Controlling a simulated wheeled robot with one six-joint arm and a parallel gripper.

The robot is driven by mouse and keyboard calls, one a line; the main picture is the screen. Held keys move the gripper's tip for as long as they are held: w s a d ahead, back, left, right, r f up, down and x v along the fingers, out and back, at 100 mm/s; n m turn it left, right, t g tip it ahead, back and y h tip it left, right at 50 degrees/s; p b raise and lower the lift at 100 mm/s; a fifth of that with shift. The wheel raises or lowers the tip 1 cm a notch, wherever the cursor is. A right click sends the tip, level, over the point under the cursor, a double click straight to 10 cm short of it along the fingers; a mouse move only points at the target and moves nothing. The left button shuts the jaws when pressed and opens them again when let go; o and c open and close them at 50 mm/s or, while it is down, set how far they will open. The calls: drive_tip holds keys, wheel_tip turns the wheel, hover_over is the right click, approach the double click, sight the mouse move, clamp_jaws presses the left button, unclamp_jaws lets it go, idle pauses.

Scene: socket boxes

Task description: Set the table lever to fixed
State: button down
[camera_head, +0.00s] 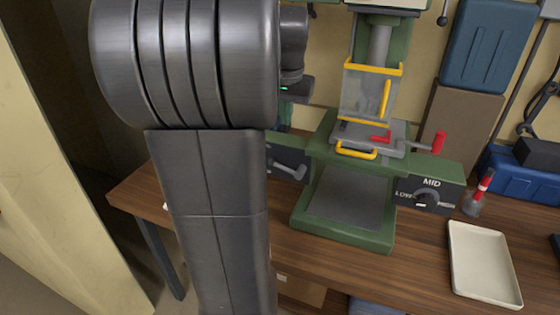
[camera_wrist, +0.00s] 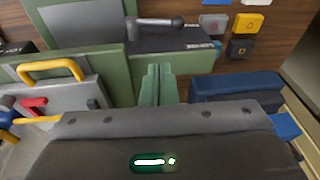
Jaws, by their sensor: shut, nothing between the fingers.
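A green machine (camera_head: 345,235) stands on the workbench. A grey lever (camera_head: 288,170) sits on the dark panel at its left side. A small red lever (camera_head: 380,137) is on the grey table (camera_head: 395,150) of the machine and also shows in the wrist view (camera_wrist: 35,104). No label tells which is the table lever. My gripper (camera_wrist: 158,68) is shut and empty, its green fingers together in front of the dark panel, apart from the grey lever.
A yellow-framed clear guard (camera_head: 370,95) stands above the table, with a red-handled lever (camera_head: 438,143) at right. A MID/LOW dial (camera_head: 425,198) is on the right panel. A white tray (camera_head: 482,265) lies right.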

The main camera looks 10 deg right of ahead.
hover_over(280, 165)
drive_tip(key=d, duration=0.1)
drive_tip(key=x, duration=0.3)
drive_tip(key=s+x, duration=0.1)
drive_tip(key=x, duration=0.2)
drive_tip(key=s+x, duration=0.1)
drive_tip(key=x, duration=0.2)
drive_tip(key=shift+f, duration=0.3)
drive_tip(key=shift+a+f+p, duration=0.1)
drive_tip(key=shift+a+f, duration=0.1)
drive_tip(key=shift+f, duration=0.45)
drive_tip(key=shift+a+f+p, duration=0.1)
drive_tip(key=shift+a+f, duration=0.15)
drive_tip(key=shift+f, duration=0.4)
drive_tip(key=shift+a+f+p, duration=0.1)
drive_tip(key=shift+a+f, duration=0.1)
drive_tip(key=shift+f, duration=0.45)
